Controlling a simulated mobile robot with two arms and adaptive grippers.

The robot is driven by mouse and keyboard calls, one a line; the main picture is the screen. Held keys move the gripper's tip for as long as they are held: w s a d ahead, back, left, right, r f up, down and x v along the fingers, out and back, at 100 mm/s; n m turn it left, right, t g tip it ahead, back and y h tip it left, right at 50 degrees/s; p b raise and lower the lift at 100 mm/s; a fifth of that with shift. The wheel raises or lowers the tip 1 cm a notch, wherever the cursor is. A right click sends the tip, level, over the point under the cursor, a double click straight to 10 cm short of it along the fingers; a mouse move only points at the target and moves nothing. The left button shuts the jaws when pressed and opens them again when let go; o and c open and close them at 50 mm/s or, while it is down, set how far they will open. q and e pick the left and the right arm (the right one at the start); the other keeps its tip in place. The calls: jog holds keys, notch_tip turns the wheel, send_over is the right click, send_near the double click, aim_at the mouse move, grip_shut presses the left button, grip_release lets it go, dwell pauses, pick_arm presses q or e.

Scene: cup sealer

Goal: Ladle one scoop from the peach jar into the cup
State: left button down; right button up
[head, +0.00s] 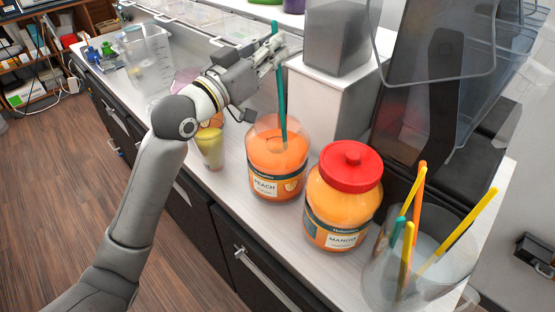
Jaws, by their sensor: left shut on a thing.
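The open peach jar (277,165), labelled PEACH and filled with orange contents, stands upright on the counter. A teal ladle (282,105) stands nearly upright with its lower end inside the jar; its bowl is hidden in the contents. My left gripper (274,55) is shut on the upper part of the ladle's handle, above the jar. A clear cup (209,149) with yellow-green contents stands left of the jar, partly below my left arm. My right gripper is not in view.
A mango jar (341,205) with a red lid (351,166) stands right of the peach jar. A clear container (425,262) holds several coloured utensils at the front right. A white box (330,105) stands behind the jars. A clear pitcher (147,62) stands at the far left.

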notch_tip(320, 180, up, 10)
jog(key=p, duration=1)
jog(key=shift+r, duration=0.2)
dwell(1.1)
